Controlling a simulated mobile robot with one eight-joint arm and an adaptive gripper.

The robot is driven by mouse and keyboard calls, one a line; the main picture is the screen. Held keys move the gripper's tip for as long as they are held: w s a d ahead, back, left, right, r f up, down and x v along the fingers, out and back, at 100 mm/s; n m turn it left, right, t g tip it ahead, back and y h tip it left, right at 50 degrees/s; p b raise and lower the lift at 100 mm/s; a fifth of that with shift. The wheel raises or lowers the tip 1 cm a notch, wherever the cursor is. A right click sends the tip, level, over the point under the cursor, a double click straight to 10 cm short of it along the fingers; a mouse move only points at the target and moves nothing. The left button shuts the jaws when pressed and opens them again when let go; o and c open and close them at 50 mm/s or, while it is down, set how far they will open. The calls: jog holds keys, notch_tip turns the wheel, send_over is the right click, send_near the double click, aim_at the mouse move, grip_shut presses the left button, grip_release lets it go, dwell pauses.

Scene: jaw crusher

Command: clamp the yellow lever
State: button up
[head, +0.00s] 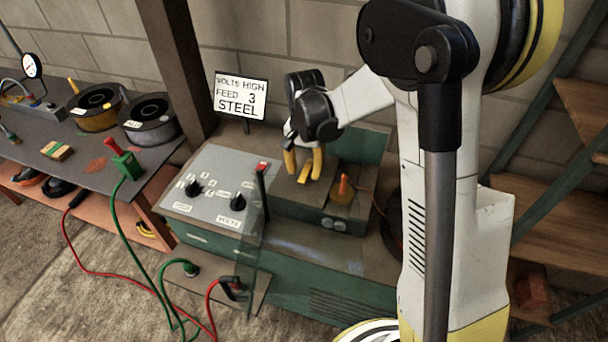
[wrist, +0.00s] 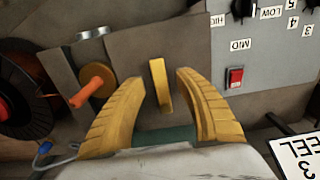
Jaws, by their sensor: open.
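The yellow lever (wrist: 160,86) is a short flat bar on a grey panel in the wrist view. It shows between the two yellow fingers of my gripper (wrist: 157,80), with a gap on each side. In the head view, my gripper (head: 304,165) hangs fingers down over the green machine's raised box. The yellow lever (head: 305,174) shows between and just below the fingers there. My gripper is open and holds nothing. I cannot tell how far the fingertips are above the panel.
An orange handle on a round yellow base (head: 342,188) stands close to the right of my gripper. To the left is a grey control panel (head: 212,188) with black knobs and a red switch (wrist: 235,77). A sign (head: 240,96) reading "FEED 3 STEEL" stands behind.

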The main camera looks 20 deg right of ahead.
jog(key=shift+f, duration=0.45)
grip_shut()
